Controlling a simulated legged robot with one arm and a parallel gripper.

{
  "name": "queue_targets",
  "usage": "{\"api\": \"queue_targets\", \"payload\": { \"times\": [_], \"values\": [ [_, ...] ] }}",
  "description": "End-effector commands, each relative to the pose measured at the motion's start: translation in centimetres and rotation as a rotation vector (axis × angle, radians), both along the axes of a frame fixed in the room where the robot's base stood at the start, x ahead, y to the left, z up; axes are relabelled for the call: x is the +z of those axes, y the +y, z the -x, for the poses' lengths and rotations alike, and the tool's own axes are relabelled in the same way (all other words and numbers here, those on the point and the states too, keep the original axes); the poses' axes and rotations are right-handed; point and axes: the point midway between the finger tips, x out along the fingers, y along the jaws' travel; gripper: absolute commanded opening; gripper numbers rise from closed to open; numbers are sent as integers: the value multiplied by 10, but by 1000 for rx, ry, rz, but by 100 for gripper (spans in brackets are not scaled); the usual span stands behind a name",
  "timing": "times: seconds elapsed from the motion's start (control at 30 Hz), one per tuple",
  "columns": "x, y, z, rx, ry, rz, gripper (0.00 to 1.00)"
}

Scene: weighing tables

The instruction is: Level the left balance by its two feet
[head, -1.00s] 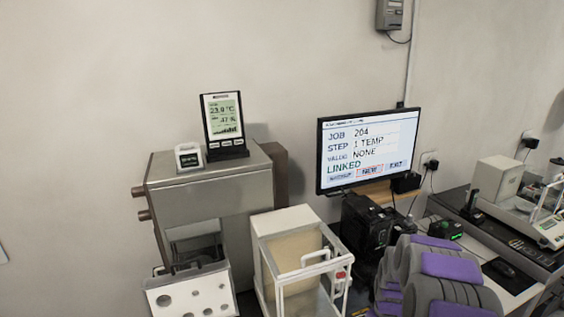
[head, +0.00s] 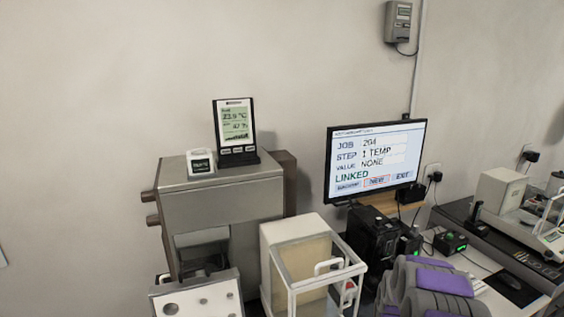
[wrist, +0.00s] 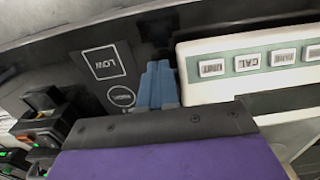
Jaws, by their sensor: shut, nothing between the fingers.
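A white balance with a clear draft shield (head: 300,238) stands at the lower middle in the head view, left of a second white balance (head: 505,190) at the right edge. The feet and bubble level of neither balance can be made out. In the wrist view, my gripper (wrist: 160,88) shows as two blue-grey fingers shut together with nothing between them. I cannot tell which balance this panel belongs to. My fingers are hidden in the head view.
A monitor (head: 375,160) shows job 204, step 1 TEMP, value NONE, LINKED. A weather display (head: 236,130) and a small white cube meter (head: 201,163) stand on a metal cabinet (head: 222,200).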

Motion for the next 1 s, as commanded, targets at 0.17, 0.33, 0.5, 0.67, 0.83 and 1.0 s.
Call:
{"api": "queue_targets", "payload": {
  "times": [0.17, 0.33, 0.5, 0.67, 0.83, 1.0],
  "values": [
    [1, 1, -3, 2, -2, -1, 0],
    [2, -2, -4, 1, -6, -3, 0],
    [3, -2, -6, 1, -10, -2, 0],
    [4, -1, -4, 1, -10, -1, 0],
    [4, -2, 2, 2, -9, 1, 0],
    [8, -5, 3, 1, -8, -2, 0]
  ]
}}
